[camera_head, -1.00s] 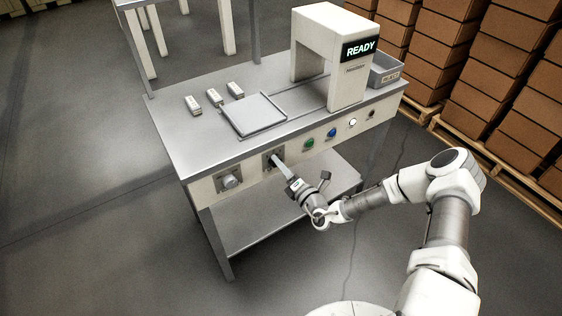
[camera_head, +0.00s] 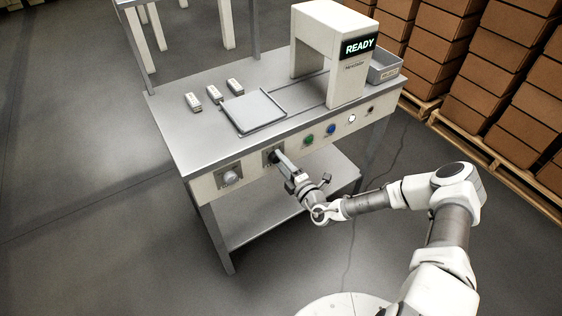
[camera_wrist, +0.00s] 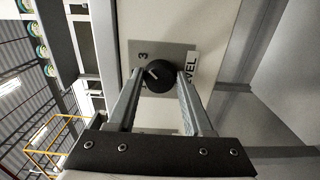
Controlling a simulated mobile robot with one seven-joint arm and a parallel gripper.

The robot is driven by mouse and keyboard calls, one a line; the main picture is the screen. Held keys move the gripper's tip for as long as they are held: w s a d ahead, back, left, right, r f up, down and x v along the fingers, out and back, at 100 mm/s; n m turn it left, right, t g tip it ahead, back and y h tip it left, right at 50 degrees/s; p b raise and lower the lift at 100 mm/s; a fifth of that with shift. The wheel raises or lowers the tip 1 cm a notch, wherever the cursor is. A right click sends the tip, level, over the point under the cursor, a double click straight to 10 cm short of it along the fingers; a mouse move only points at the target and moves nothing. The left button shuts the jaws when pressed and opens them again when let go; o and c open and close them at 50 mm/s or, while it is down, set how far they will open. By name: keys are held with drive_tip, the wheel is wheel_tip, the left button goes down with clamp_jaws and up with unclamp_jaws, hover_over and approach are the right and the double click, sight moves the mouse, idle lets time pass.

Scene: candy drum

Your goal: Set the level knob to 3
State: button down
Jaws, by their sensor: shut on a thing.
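The level knob (camera_wrist: 158,77) is round and black with a white pointer line, on a grey plate (camera_wrist: 178,52) in the wrist view. The plate carries a "3" at upper left of the knob and a partly hidden "LEVEL" label at right. The pointer slants up and left, roughly toward the "3". My gripper (camera_wrist: 159,78) has one finger on each side of the knob and is shut on it. In the head view my gripper (camera_head: 276,156) reaches the bench's front panel, and the knob is mostly hidden behind the fingers.
Another knob (camera_head: 231,178) sits left on the same panel. A green button (camera_head: 309,140) and a blue button (camera_head: 331,129) are to the right. The bench top holds a tray (camera_head: 254,111), several small white blocks and a machine (camera_head: 334,50) reading "READY". Boxes stand at right.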

drive_tip(key=shift+c, duration=1.6)
unclamp_jaws()
drive_tip(key=v, duration=1.7)
drive_tip(key=shift+s+p, duration=0.2)
drive_tip(key=shift+p, duration=0.15)
drive_tip(key=shift+d, duration=0.15)
